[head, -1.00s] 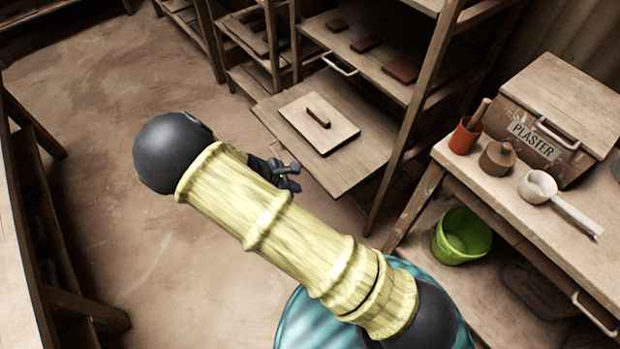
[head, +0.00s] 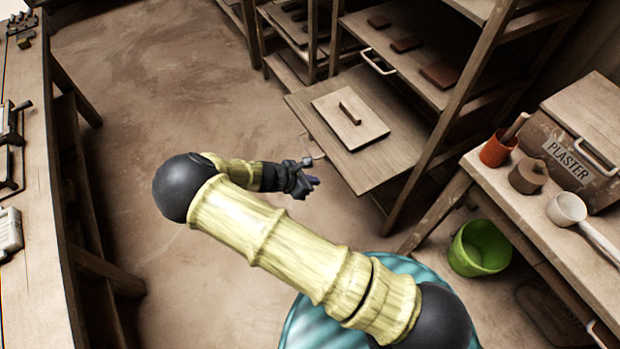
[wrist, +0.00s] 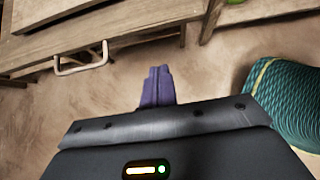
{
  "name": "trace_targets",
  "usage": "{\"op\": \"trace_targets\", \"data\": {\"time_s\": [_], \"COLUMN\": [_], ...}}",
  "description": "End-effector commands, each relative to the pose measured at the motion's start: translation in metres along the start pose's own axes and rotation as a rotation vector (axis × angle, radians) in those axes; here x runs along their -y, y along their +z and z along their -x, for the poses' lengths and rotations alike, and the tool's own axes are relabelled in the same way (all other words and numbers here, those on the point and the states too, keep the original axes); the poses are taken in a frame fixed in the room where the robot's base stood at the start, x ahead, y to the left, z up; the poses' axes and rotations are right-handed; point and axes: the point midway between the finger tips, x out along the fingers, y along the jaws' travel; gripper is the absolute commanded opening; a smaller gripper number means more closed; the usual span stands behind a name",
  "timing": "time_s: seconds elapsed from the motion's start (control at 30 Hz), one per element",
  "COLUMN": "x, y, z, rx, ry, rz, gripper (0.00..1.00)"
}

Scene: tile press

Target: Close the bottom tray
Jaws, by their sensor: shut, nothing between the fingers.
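The bottom tray (head: 375,171) is a wooden board pulled well out of the shelf rack in the head view. A flat square lid with a bar handle (head: 350,118) lies on it. The tray's front pull handle (head: 312,152) is partly hidden by my gripper in the head view; the pull shows clearly at the upper left in the wrist view (wrist: 82,66). My gripper (head: 311,183) is low, close in front of the tray's front edge. In the wrist view its purple fingers (wrist: 157,88) are together and empty, to the right of the pull.
The rack's upper shelf (head: 395,60) holds several brown tiles. A bench at the right carries a plaster box (head: 568,160), an orange pot (head: 497,150) and a ladle; a green bucket (head: 480,247) stands below. A worktable stands at the left, with clear floor between.

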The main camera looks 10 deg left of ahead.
Motion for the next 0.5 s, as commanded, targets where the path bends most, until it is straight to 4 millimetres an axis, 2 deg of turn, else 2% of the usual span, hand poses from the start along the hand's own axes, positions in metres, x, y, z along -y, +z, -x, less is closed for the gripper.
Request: {"op": "trace_targets", "data": {"time_s": [0.1, 0.37, 0.5], "x": [0.001, 0.001, 0.000], "y": [0.001, 0.002, 0.019], "z": [-0.023, -0.068, -0.082], "rx": [0.002, 0.002, 0.001], "ry": [-0.003, -0.001, -0.001], "rz": [0.000, 0.000, -0.002], "gripper": [0.00, 0.00, 0.00]}}
